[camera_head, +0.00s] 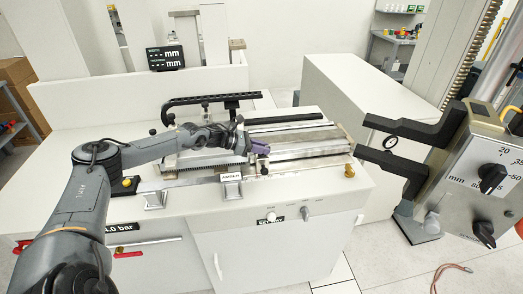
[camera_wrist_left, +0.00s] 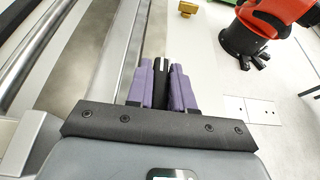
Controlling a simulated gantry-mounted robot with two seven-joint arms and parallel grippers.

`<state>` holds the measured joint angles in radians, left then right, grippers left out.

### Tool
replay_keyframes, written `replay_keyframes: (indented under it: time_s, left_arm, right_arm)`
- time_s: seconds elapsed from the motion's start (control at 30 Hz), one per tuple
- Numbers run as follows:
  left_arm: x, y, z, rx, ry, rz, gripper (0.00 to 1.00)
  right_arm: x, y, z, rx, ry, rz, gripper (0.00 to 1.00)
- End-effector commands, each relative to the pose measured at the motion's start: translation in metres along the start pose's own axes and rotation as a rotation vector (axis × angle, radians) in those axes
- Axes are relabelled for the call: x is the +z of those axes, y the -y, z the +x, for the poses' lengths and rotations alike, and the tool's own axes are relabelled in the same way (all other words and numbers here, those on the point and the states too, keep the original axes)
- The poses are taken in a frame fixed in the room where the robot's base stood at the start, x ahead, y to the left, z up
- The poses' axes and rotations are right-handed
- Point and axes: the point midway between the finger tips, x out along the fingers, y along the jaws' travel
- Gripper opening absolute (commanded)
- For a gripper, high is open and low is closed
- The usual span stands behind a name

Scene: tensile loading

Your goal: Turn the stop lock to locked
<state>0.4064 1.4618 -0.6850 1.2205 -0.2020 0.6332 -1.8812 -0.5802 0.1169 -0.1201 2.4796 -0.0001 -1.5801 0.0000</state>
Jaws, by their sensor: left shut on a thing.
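My left gripper (camera_head: 260,149) reaches over the machine bed from the left, its purple fingers closed. In the left wrist view the fingers (camera_wrist_left: 162,88) are shut on a slim black piece (camera_wrist_left: 161,72), which shows between them. It looks like the handle of the stop lock, but its label and its locked or unlocked position cannot be read. The fingers hide most of it. A small black part (camera_head: 264,171) shows just below the fingers, at the front edge of the bed. My right gripper is not in view.
Metal rails (camera_head: 300,143) run beside the gripper. A small labelled plate (camera_head: 231,177) stands close below it. A brass knob (camera_head: 349,171) sits at the bed's right end. Black machine jaws (camera_head: 400,165) stand at the right. A red-and-black thing (camera_wrist_left: 268,22) shows over the floor.

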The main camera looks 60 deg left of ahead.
Motion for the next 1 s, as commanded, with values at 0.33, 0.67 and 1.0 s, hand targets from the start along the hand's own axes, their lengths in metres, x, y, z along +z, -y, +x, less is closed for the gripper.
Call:
replay_keyframes:
  time_s: [0.33,0.67,1.0]
  left_arm:
    - [0.000,0.001,0.000,-0.001,0.001,0.000,0.43]
    - [0.000,0.000,-0.001,0.000,0.000,-0.001,0.43]
    - [-0.002,-0.001,-0.026,0.003,-0.007,0.002,0.43]
  right_arm:
    - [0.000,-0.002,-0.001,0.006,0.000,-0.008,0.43]
    - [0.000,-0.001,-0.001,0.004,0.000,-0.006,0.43]
    - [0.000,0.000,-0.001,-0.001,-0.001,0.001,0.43]
